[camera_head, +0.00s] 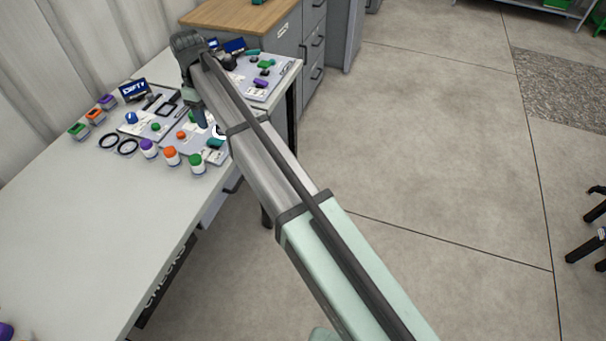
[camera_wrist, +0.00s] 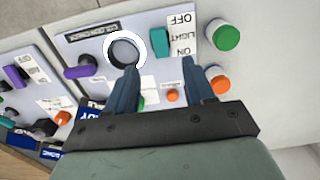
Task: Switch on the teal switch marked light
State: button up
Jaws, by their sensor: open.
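The teal switch (camera_wrist: 160,42) is on a light grey panel (camera_wrist: 100,22), beside a white label (camera_wrist: 183,36) with OFF at the top, LIGHT in the middle and ON at the bottom in the wrist view. I cannot tell which way it is set. It also shows in the head view (camera_head: 215,143), next to my arm. My gripper (camera_wrist: 159,66) is open and empty, its two dark blue fingers pointing at the panel, with the switch between and just beyond the fingertips. No contact shows. In the head view my gripper (camera_head: 201,119) is over the panel and partly hidden by my arm.
A white ring dial (camera_wrist: 125,47) and a purple knob (camera_wrist: 78,72) are left of the switch. Green (camera_wrist: 226,37) and orange (camera_wrist: 220,84) round-topped things are to the right. More panels crowd the table's far end; the near table top (camera_head: 95,225) is mostly clear.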

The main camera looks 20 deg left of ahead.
notch_tip(320, 180, up, 4)
jog(key=w+d+f+m+g, duration=0.1)
jog(key=w+d+f+m, duration=0.2)
jog(key=d+f, duration=1)
jog(key=w+d+f+m+h, duration=0.1)
jog(key=w+d+f, duration=0.3)
jog(key=d+f, duration=0.8)
notch_tip(320, 180, down, 4)
jog(key=shift+d+r+m+g, duration=0.25)
jog(key=shift+d+m+g, duration=0.15)
jog(key=shift+m, duration=0.5)
jog(key=shift+w, duration=0.1)
